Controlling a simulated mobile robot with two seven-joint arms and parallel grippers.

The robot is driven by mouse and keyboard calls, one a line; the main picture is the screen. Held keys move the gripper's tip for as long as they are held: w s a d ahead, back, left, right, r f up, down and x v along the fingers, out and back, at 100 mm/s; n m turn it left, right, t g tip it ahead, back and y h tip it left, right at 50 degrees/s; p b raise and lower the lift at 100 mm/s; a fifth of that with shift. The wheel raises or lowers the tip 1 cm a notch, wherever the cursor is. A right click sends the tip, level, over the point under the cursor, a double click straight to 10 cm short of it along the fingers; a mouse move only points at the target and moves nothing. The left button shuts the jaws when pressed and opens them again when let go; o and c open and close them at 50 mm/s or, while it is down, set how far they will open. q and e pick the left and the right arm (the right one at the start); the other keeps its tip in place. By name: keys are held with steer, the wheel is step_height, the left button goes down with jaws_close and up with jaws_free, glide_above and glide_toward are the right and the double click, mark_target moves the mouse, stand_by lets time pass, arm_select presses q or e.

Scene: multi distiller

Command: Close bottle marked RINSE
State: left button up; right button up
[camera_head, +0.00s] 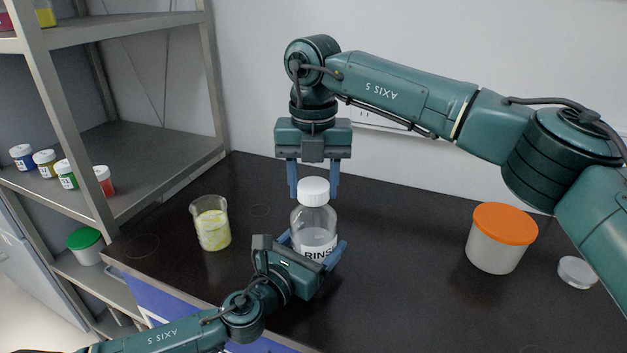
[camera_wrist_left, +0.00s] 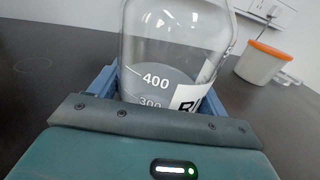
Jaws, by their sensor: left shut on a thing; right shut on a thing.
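The clear bottle marked RINSE (camera_head: 315,222) stands upright on the dark bench, with some liquid in it. A white cap (camera_head: 314,190) sits at the top of its neck; I cannot tell how tightly it is seated. My left gripper (camera_head: 316,252) is shut on the bottle's lower body from the front. In the left wrist view the bottle (camera_wrist_left: 172,45) shows its volume marks and part of the label between the blue fingers. My right gripper (camera_head: 314,182) points down from above, with its blue fingers on both sides of the cap, shut on it.
A beaker of yellow stuff (camera_head: 211,224) stands left of the bottle. A white tub with an orange lid (camera_head: 501,240) and a small clear dish (camera_head: 577,272) are at the right. A grey shelf (camera_head: 140,165) with several small jars borders the bench at left.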

steer(key=m, duration=0.4)
steer(key=shift+m, duration=0.3)
steer(key=m, duration=0.3)
steer(key=o, duration=1.2)
steer(key=shift+c, duration=0.2)
step_height(320, 180, up, 12)
arm_select(q)
steer(key=o, duration=1.9)
steer(key=v, duration=1.3)
steer(key=shift+s+b, duration=0.1)
steer(key=shift+b, duration=0.2)
arm_select(e)
steer(key=shift+f, duration=0.3)
